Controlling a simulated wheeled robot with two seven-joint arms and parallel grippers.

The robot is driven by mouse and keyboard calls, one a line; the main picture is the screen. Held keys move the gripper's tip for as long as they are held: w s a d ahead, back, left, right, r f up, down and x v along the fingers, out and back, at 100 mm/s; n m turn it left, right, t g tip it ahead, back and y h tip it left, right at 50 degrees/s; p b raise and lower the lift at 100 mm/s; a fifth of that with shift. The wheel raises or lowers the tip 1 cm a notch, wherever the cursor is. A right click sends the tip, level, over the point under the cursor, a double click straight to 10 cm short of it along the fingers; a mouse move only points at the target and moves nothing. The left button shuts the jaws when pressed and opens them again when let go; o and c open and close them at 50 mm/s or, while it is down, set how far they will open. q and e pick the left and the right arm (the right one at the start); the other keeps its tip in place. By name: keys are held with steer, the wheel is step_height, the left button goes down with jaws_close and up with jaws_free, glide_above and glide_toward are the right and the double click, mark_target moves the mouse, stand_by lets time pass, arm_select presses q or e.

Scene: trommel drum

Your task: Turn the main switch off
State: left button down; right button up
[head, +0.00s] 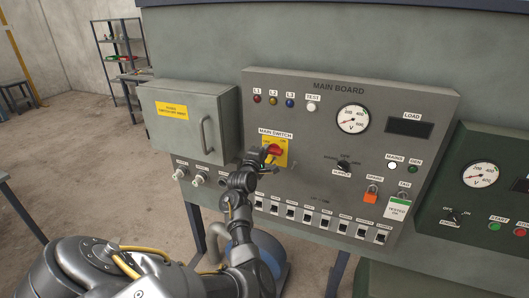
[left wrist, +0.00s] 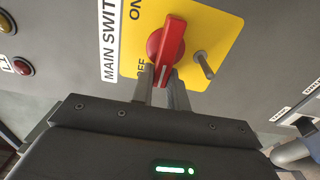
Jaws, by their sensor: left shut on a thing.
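The main switch is a red rotary handle (head: 274,149) on a yellow plate (head: 281,160) on the grey main board. The left wrist view shows the red handle (left wrist: 170,38) close up on the yellow plate (left wrist: 218,30), with ON at upper left and OFF at lower left. My left gripper (head: 268,162) is at the switch. Its two fingers (left wrist: 163,78) are shut on the lower end of the red handle, beside the OFF lettering. The fingers hide part of this end. My right gripper is not in view.
A thin metal peg (left wrist: 205,65) sticks out of the plate beside the handle. A grey box with a bar handle (head: 205,135) stands out left of the board.

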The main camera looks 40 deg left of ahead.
arm_select(q)
steer(key=shift+f, duration=0.1)
steer(key=c, duration=1.4)
jaws_free()
steer(key=shift+s, duration=0.1)
steer(key=b+v, duration=0.2)
steer(key=v, duration=0.8)
steer(key=shift+s+d+b, duration=0.15)
steer(key=shift+s+b, duration=0.15)
steer(key=shift+b, duration=0.1)
